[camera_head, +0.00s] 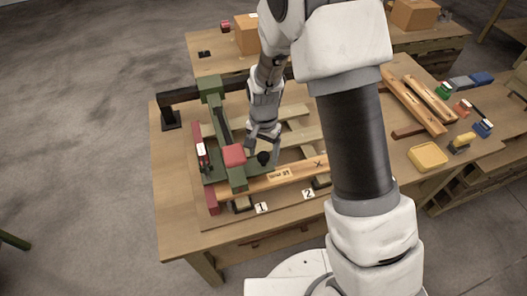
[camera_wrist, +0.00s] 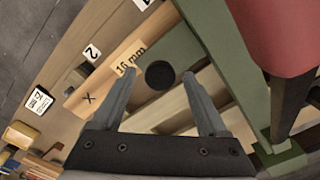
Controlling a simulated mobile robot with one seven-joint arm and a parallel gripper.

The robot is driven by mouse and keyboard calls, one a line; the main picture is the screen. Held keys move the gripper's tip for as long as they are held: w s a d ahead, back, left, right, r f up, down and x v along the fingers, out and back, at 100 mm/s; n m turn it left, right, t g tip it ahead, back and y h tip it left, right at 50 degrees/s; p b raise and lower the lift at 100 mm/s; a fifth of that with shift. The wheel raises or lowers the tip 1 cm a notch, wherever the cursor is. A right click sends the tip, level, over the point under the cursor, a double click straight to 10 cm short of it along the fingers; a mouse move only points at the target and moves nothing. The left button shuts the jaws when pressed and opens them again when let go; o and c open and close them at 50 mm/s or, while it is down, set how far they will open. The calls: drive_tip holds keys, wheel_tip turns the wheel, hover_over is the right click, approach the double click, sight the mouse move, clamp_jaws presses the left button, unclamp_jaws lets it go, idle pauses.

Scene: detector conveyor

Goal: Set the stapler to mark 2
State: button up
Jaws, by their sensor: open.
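The stapler appears to be the green bridge (camera_head: 238,178) with a red block on top, spanning the work table from the rear black rail to the front. Its front end stands just left of mark 1 (camera_head: 262,208). Mark 2 (camera_head: 308,194) lies farther right along the front edge and shows in the wrist view (camera_wrist: 92,52). A round black knob (camera_head: 263,158) is on the bridge's right side. My gripper (camera_head: 263,149) is open above the knob, pointing down. In the wrist view the knob (camera_wrist: 159,74) shows between the open fingertips; contact cannot be told.
A wooden plank (camera_head: 285,177) marked with an X lies under the bridge. A black rail (camera_head: 190,94) runs at the back. A yellow tray (camera_head: 428,156) and several small coloured staplers or blocks sit at right.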

drive_tip(key=shift+c, duration=0.3)
clamp_jaws()
idle(1.1)
